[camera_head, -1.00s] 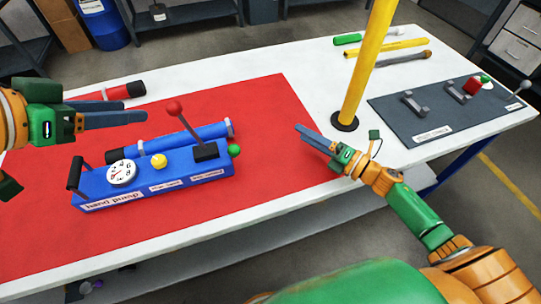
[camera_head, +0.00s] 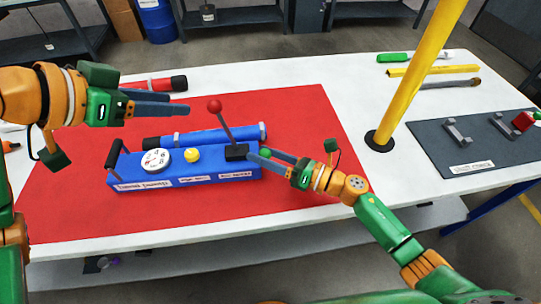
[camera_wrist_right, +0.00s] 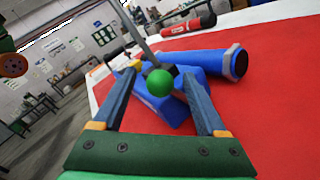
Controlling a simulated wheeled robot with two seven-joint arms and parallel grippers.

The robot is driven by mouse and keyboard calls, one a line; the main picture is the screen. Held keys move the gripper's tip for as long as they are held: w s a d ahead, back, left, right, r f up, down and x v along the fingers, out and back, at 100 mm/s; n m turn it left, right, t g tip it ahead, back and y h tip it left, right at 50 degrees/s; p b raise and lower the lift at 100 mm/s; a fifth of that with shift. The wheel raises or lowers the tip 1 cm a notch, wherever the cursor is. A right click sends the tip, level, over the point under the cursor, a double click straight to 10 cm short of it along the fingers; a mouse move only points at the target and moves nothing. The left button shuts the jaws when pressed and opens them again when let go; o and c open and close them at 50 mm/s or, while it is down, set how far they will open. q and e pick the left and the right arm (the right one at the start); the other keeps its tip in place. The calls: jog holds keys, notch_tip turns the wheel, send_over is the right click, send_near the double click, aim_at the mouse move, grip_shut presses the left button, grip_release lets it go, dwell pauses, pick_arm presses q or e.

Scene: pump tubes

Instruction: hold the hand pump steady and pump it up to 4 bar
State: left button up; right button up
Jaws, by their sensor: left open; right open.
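The blue hand pump (camera_head: 185,179) lies on the red mat (camera_head: 90,212). It has a white gauge (camera_head: 156,161), a yellow knob (camera_head: 192,154), a black carry handle (camera_head: 115,155) at its left end and a lever with a red ball (camera_head: 214,105) standing tilted at its right end. My left gripper (camera_head: 188,104) is open and empty, above and behind the pump. My right gripper (camera_head: 266,157) is open at the pump's right end. In the right wrist view its fingers (camera_wrist_right: 155,100) stand either side of the green ball (camera_wrist_right: 160,82). The gauge reading is too small to tell.
A blue cylinder (camera_head: 240,133) lies just behind the pump. A red cylinder (camera_head: 155,84) lies at the back left. A yellow post (camera_head: 415,75) rises right of the mat. A grey board (camera_head: 470,150) with clamps lies farther right.

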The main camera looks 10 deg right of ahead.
grip_shut()
jog(key=shift+s+f, duration=0.1)
jog(key=shift+f, duration=0.05)
dwell(1.5)
